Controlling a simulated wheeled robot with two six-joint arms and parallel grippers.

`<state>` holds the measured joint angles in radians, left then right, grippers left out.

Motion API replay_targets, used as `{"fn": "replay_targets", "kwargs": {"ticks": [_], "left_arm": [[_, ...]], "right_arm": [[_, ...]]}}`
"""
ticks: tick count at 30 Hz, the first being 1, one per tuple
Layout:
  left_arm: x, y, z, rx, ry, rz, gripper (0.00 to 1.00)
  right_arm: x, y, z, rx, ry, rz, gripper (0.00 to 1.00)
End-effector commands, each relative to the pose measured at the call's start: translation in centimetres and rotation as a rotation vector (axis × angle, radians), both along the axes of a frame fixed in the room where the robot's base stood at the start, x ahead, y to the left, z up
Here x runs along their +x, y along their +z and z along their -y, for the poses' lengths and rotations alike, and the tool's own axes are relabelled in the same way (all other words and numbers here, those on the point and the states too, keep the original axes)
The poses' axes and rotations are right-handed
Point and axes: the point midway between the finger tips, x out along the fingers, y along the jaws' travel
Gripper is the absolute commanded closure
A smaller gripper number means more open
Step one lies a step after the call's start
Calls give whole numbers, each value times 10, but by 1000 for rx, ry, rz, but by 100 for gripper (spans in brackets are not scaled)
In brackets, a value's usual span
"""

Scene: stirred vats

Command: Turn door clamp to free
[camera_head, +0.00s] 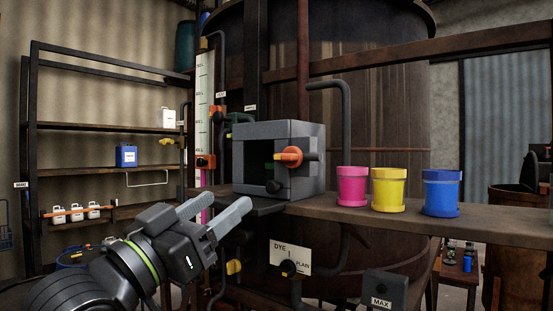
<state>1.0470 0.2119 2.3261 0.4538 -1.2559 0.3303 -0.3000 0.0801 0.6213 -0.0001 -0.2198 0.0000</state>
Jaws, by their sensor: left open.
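A grey box-shaped housing (308,137) with a square opening in its front stands on the wooden shelf. An orange-and-black clamp handle (291,156) sits on its right part, with a dark rod reaching right from it. I take this for the door clamp; whether it is clamped or free I cannot tell. My left gripper (226,201) is open and empty, in front of and below left of the housing, apart from the clamp. My right gripper is not in view.
Pink (352,187), yellow (388,190) and blue (441,193) pots stand on the wooden shelf (500,221) right of the housing. A large vat (385,110) rises behind. Below hang a DYE sign (290,254) and a MAX box (385,291). A rack (100,129) with jugs is at left.

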Motion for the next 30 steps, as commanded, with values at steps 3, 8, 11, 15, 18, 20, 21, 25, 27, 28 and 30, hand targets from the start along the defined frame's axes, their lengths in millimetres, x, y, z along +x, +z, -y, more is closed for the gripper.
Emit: {"fn": "replay_targets", "kwargs": {"ticks": [3,8,11,15,18,20,21,25,27,28,30], "left_arm": [[16,11,13,-3,-5,-5,40],[42,25,31,-3,-4,-6,40],[58,33,43,-1,-3,-6,40],[79,44,58,-1,-2,-4,40],[92,51,68,0,-1,-4,40],[99,54,73,-1,-1,-3,40],[104,56,76,-1,0,-4,40],[114,60,82,0,1,-2,40],[117,61,85,0,1,-2,40],[118,61,85,0,1,-2,40],[119,61,86,0,1,-1,40]], "right_arm": [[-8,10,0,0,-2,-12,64],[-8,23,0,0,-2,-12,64],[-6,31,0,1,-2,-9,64],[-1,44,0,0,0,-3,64],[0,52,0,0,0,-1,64],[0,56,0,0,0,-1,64],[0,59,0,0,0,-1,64],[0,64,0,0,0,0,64],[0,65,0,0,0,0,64],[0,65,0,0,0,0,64],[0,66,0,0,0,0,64]]}}
